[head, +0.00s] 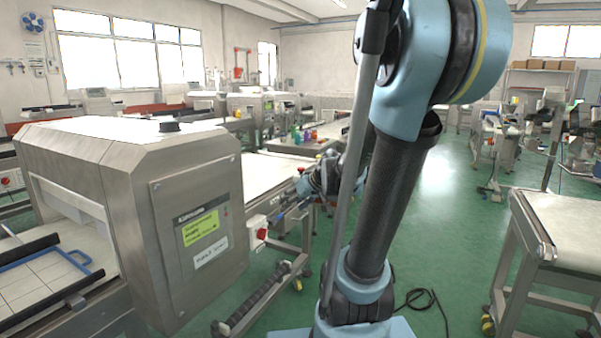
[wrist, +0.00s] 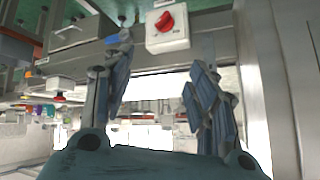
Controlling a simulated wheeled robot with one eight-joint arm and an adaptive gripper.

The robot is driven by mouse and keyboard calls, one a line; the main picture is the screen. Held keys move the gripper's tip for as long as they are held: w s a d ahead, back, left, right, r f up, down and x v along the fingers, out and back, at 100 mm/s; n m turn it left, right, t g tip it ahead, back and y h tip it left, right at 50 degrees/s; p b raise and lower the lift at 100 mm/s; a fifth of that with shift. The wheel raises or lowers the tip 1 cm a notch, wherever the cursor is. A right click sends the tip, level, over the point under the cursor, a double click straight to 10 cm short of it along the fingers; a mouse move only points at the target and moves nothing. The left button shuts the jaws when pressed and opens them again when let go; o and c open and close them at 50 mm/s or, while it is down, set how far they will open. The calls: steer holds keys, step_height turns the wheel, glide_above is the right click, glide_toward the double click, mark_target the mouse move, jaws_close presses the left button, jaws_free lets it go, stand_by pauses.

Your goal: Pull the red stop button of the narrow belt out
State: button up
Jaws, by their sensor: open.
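My gripper (wrist: 155,68) is open and empty in the wrist view, its two fingers apart. In that view a red knob (wrist: 165,21) on a white box (wrist: 167,42) sits just beyond the gap between the fingers. The same white box with its red knob (head: 262,234) shows in the head view, on the side of the conveyor frame, close to my gripper (head: 278,214). A small red button (wrist: 60,97) on a pale housing shows left of the fingers in the wrist view, farther off. I cannot tell which one belongs to the narrow belt, or whether it is pressed in.
The grey metal detector housing (head: 130,190) with a green display (head: 203,229) stands left of my arm. A pale belt (head: 265,172) runs behind it. Another belt table (head: 565,230) is at the right. A black cable (head: 425,298) lies on the open green floor.

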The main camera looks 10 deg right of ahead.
steer(key=w+r+t+y, duration=0.1)
steer(key=w+r+t, duration=0.2)
steer(key=w, duration=0.8)
steer(key=m+t+h, duration=0.2)
steer(key=t+h, duration=0.2)
steer(key=t, duration=0.3)
glide_toward(302, 169)
steer(key=w, duration=0.4)
steer(key=w+a, duration=0.1)
steer(key=w, duration=0.7)
steer(key=shift+a+f, duration=0.3)
steer(key=shift+a, duration=0.05)
